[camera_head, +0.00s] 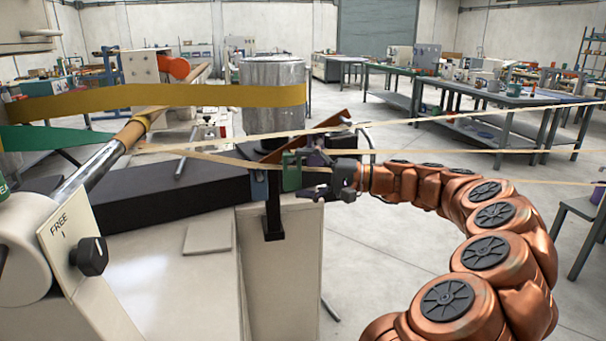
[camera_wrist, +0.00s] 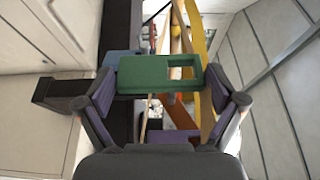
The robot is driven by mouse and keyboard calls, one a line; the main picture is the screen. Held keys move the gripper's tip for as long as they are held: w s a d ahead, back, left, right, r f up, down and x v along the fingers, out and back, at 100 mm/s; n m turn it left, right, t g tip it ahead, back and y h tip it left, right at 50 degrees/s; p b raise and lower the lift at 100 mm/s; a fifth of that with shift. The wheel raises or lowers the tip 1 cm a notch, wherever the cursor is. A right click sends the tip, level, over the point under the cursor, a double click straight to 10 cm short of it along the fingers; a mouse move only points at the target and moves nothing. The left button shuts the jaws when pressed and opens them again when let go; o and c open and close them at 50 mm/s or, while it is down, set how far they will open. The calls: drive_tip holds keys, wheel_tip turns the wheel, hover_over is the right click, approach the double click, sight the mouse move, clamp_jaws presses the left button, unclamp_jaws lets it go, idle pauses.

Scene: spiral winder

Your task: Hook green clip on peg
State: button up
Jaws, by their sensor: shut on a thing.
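The green clip (camera_wrist: 143,76) is a flat block with a rectangular window near its right end in the wrist view. It lies between the two purple-padded fingers of my gripper (camera_wrist: 163,92), which is shut on it. In the head view the clip (camera_head: 292,171) is at the middle, left of my gripper (camera_head: 318,168), beside a black post (camera_head: 272,207). A blue-grey piece (camera_head: 258,187) sits just left of the clip. I cannot make out which part is the peg, nor whether the clip touches it.
Pale strands (camera_head: 440,119) run across from the right to the clip area. A yellow band (camera_head: 150,98) passes a metal cylinder (camera_head: 272,95), and a green band (camera_head: 50,138) lies below it. The black beam (camera_head: 170,195) and white machine body (camera_head: 170,285) lie left of my gripper.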

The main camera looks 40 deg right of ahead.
drive_tip(key=w+d+f+p, duration=0.1)
drive_tip(key=w+d+p, duration=0.1)
drive_tip(key=w, duration=0.4)
drive_tip(key=shift+d, duration=0.45)
idle(0.5)
drive_tip(key=shift+f, duration=0.1)
idle(0.5)
drive_tip(key=o, duration=0.9)
